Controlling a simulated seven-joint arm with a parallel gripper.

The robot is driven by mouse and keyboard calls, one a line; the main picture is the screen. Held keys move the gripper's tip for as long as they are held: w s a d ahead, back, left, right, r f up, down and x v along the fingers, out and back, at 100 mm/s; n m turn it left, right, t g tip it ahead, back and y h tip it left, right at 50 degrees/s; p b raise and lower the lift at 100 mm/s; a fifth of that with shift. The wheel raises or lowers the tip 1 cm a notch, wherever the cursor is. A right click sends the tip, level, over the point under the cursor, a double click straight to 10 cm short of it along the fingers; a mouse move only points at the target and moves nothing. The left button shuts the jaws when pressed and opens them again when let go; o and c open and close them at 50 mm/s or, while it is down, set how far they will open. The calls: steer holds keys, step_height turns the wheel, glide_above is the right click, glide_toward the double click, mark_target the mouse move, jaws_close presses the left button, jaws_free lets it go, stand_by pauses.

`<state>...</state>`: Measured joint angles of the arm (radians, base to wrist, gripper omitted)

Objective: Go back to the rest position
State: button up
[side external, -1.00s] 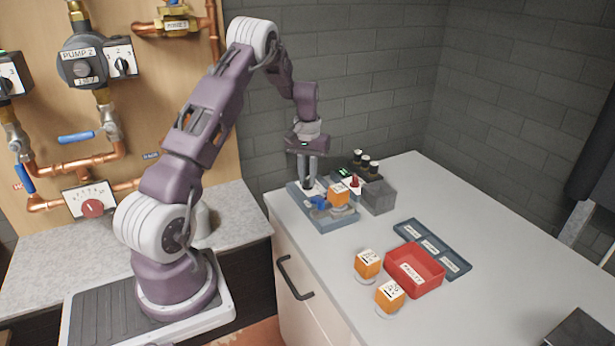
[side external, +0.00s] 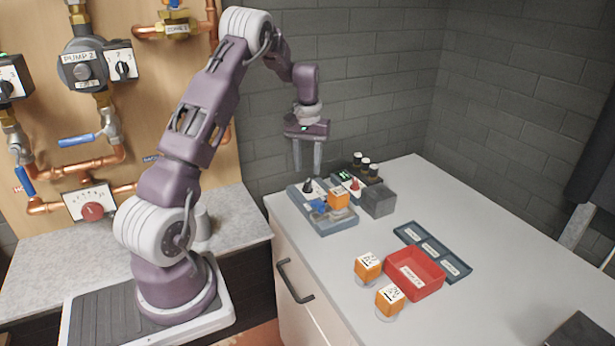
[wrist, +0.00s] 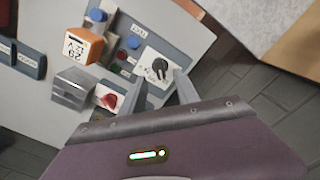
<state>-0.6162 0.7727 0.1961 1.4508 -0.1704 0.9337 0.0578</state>
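My gripper (side external: 307,170) hangs above the grey-blue test board (side external: 336,226) with its fingers pointing down. The two fingers are apart and nothing is between them. In the wrist view my gripper (wrist: 161,76) is open over a black rotary knob (wrist: 160,66) on a white plate. The knob also shows in the side view (side external: 308,186), below the fingertips and apart from them. An orange cube (side external: 338,199) sits on the board and shows in the wrist view (wrist: 82,46), with a printed label.
A red knob (side external: 355,184) and a grey block (side external: 379,199) stand by the board. A red tray (side external: 415,284), a blue-grey labelled tray (side external: 462,268) and two orange cubes (side external: 367,267) (side external: 389,299) are farther right. The pump wall panel (side external: 140,95) is at left. The air around my gripper is clear.

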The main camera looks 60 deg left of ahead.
step_height(320, 180, up, 2)
steer(key=shift+r, duration=0.1)
steer(key=s+d+r+m+t, duration=0.1)
steer(key=s+d+r+m, duration=0.1)
steer(key=d+r, duration=0.6)
steer(key=s+d+r+m+t, duration=0.1)
steer(key=s+d+r+m, duration=0.1)
steer(key=d+r, duration=0.65)
steer(key=s+d+f+m+t, duration=0.1)
steer(key=s+d+m+t, duration=0.2)
steer(key=s+d, duration=1.3)
steer(key=s+m, duration=0.2)
steer(key=s, duration=0.1)
steer(key=shift+s+t, duration=0.25)
steer(key=shift+t, duration=0.05)
steer(key=shift+c, duration=0.5)
